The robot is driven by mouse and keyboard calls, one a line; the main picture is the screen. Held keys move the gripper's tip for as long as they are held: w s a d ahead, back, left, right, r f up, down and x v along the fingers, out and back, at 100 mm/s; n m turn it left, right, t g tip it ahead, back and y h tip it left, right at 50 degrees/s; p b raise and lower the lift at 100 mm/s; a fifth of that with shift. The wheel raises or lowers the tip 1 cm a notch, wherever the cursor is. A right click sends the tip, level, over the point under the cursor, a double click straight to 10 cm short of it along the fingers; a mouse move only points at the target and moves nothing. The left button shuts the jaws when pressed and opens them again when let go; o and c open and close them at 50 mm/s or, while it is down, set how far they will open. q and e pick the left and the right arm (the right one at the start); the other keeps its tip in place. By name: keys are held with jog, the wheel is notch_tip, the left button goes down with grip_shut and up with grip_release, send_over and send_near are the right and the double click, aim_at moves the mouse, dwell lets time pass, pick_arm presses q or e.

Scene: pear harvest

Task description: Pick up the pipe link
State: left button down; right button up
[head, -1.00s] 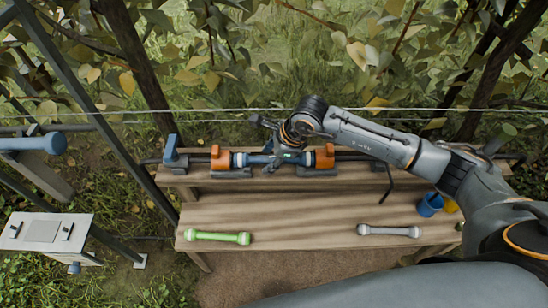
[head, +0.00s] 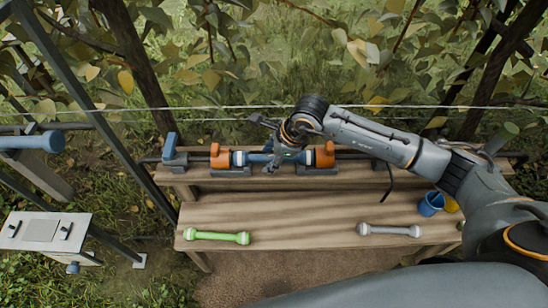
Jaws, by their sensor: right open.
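A blue pipe link with pale ends (head: 239,158) lies level between two orange clamps on the upper shelf of the wooden bench. My right gripper (head: 271,164) is open at the middle of this link, reaching over it from above. The gripper and wrist hide part of the link, and I cannot tell whether the fingers touch it. A green link (head: 217,237) lies on the lower shelf at the left. A grey link (head: 388,230) lies on the same shelf at the right. My left gripper is not in view.
The orange clamps (head: 220,157) and (head: 324,156) stand close on both sides of the gripper. A blue cup (head: 431,204) stands at the lower shelf's right end. Thin wires cross above the bench. The lower shelf's middle (head: 300,215) is clear.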

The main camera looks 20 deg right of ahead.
jog(key=shift+c, duration=0.2)
grip_shut()
